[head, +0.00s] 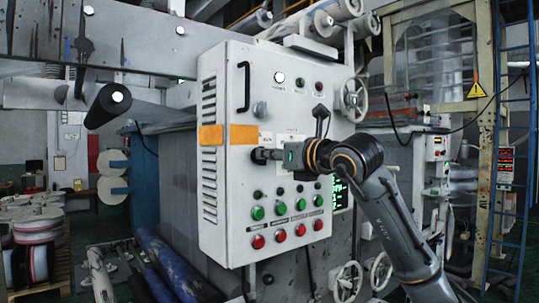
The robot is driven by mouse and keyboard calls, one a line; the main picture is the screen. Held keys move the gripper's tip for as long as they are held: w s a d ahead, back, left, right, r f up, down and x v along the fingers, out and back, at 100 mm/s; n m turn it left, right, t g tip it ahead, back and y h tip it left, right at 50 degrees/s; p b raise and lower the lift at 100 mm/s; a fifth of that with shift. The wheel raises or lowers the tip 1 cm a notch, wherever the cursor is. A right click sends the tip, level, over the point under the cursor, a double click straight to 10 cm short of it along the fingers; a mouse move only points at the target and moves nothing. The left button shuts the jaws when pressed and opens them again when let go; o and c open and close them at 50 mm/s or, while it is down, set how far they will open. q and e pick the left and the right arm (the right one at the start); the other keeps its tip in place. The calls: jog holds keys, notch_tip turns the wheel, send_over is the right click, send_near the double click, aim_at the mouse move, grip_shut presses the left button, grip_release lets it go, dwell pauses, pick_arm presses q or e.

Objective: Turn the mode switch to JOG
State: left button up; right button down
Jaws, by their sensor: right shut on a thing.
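A light grey control cabinet (222,215) stands in the middle of the head view. The dark mode switch (256,156) is on its front, below a small white label (266,138) that seems to read RUN. My right gripper (270,155) reaches it from the right and is shut on the switch. The gripper covers much of the switch, so I cannot tell which position it points to. No JOG mark is readable. My left gripper is not in view.
Green buttons (258,213) and red buttons (258,242) sit in rows below the switch. A grey knob (259,108) is above it, and a black handle (244,86) is at upper left. A handwheel (354,99) stands beside the cabinet's right edge.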

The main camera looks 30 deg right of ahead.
jog(key=c, duration=1.4)
grip_release()
jog(key=shift+c, duration=0.2)
jog(key=s+d, duration=0.1)
jog(key=s, duration=1.1)
